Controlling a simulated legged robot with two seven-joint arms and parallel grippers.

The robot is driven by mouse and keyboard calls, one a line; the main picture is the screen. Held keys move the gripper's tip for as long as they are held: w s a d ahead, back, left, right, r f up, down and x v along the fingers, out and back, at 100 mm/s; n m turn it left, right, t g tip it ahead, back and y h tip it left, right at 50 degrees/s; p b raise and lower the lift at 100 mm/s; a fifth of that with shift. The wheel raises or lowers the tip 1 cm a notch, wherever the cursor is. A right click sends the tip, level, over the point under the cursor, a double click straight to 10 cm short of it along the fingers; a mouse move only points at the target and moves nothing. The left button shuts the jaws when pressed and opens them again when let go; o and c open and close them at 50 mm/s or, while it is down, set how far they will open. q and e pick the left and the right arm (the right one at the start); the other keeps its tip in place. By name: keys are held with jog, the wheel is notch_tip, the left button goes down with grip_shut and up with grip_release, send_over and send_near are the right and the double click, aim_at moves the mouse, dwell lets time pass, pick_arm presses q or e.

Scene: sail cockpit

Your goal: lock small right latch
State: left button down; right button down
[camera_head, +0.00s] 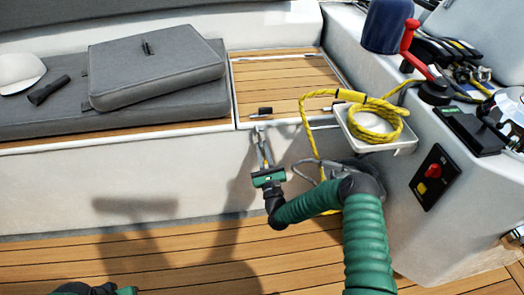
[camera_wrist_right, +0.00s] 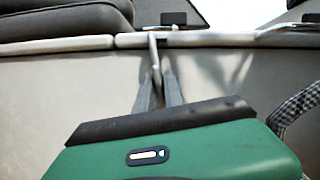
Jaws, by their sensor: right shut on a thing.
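A small metal latch (camera_wrist_right: 154,52) hangs over the front edge of the wooden-topped seat, with a dark piece (camera_head: 265,111) at its top. My right gripper (camera_head: 263,142) reaches up to it from below, in front of the white seat wall. In the wrist view, the right fingers (camera_wrist_right: 158,88) are close together on the latch's lower end. The latch hangs roughly straight down against the wall; whether it is fastened cannot be made out. Only a bit of my left gripper's green body (camera_head: 127,291) shows at the bottom edge; its fingers are hidden.
The wooden seat lid (camera_head: 285,82) lies flat. Grey cushions (camera_head: 155,65) are on the left bench. A yellow rope (camera_head: 370,120) lies over a white tray (camera_head: 398,146) to the right and hangs down near my right arm. A red-handled winch (camera_head: 434,92) stands beyond.

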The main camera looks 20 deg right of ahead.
jog(key=shift+a+f+m+h, duration=0.1)
jog(key=shift+f+m+h, duration=0.1)
jog(key=shift+m+h, duration=1.1)
jog(key=shift+r+m+y, duration=0.1)
jog(key=shift+m+y, duration=0.2)
jog(key=shift+m, duration=0.2)
jog(key=c, duration=1.5)
grip_release()
